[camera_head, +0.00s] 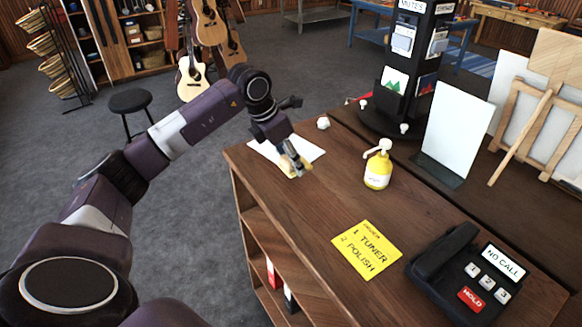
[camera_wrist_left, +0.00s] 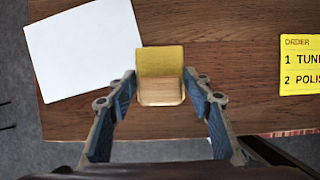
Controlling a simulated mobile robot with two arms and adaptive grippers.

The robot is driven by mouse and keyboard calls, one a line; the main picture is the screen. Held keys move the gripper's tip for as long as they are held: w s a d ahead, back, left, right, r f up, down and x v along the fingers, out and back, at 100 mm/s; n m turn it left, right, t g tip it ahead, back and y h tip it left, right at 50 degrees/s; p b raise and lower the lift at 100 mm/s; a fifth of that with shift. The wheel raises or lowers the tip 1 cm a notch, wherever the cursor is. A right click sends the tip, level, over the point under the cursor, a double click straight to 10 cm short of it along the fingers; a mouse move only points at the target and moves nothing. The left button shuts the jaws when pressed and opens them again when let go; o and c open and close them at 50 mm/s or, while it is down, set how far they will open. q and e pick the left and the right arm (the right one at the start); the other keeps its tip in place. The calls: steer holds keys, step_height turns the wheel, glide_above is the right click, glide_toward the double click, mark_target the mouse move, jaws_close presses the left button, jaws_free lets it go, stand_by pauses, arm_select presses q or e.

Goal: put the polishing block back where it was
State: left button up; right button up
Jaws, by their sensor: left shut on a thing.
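The polishing block (camera_wrist_left: 160,64) has a yellow face and a pale wooden part. It sits between the fingers of my left gripper (camera_wrist_left: 160,88) in the left wrist view, and the gripper is shut on it. In the head view my left gripper (camera_head: 295,167) is over the near left end of the wooden counter (camera_head: 310,195), by a white sheet (camera_head: 308,148). The block is mostly hidden by the fingers there. I cannot tell whether it touches the counter. In the left wrist view the block is just right of the white sheet (camera_wrist_left: 85,48). My right gripper is not in view.
A yellow pump bottle (camera_head: 378,172), a black phone (camera_head: 465,275) and a white panel on a stand (camera_head: 455,130) stand to the right. The counter between sheet and note is clear.

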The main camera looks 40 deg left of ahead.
mark_target(291, 172)
arm_select(q)
steer(key=shift+s+f, duration=0.1)
steer(key=shift+f, duration=0.25)
step_height(291, 172, down, 2)
steer(key=shift+f+p, duration=0.2)
steer(key=shift+p, duration=0.4)
steer(key=shift+f, duration=0.5)
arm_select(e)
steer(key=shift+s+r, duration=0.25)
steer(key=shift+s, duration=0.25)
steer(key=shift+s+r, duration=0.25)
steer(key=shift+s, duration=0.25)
arm_select(q)
steer(key=o, duration=1.2)
steer(key=shift+f, duration=0.1)
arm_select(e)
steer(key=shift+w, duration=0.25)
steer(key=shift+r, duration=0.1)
